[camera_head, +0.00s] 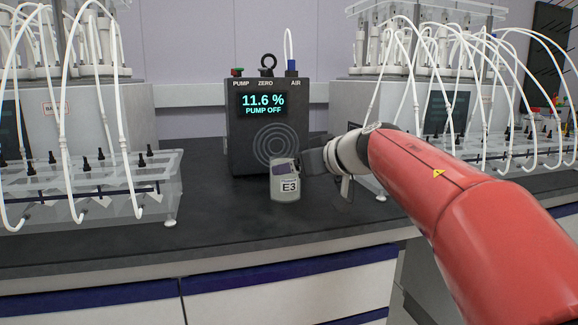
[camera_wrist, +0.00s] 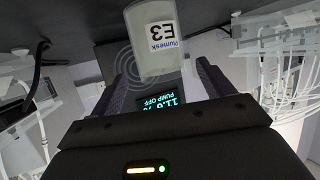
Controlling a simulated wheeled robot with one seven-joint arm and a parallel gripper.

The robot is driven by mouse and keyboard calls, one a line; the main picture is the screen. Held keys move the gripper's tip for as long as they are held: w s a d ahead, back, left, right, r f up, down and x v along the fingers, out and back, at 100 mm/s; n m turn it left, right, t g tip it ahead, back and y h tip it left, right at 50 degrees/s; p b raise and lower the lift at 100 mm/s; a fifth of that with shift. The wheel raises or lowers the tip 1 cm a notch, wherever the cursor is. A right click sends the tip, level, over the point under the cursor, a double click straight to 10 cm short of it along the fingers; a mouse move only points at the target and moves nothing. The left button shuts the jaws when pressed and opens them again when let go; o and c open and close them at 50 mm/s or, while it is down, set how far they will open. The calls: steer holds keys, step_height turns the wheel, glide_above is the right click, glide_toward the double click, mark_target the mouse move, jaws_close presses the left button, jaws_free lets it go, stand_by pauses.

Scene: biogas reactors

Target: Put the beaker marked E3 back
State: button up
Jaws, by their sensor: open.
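The beaker marked E3 (camera_head: 285,187) is small and pale with a dark upper part and a white label. It appears to stand upright on the black bench top, in front of the meter. My gripper (camera_head: 306,162) comes in from the right, close beside the beaker. In the wrist view my gripper (camera_wrist: 164,70) is open, its two dark fingers apart, with the beaker at or just beyond their tips. I cannot tell whether either finger touches it.
A black meter (camera_head: 262,143) reading "11.6 %" and "PUMP OFF" stands behind the beaker. Clear racks with white tubes stand to the left (camera_head: 100,190) and right (camera_head: 490,145). The black bench top (camera_head: 225,220) is clear in front.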

steer(key=v, duration=0.6)
steer(key=shift+s+d+p, duration=0.3)
steer(key=shift+p, duration=0.1)
steer(key=shift+r, duration=0.1)
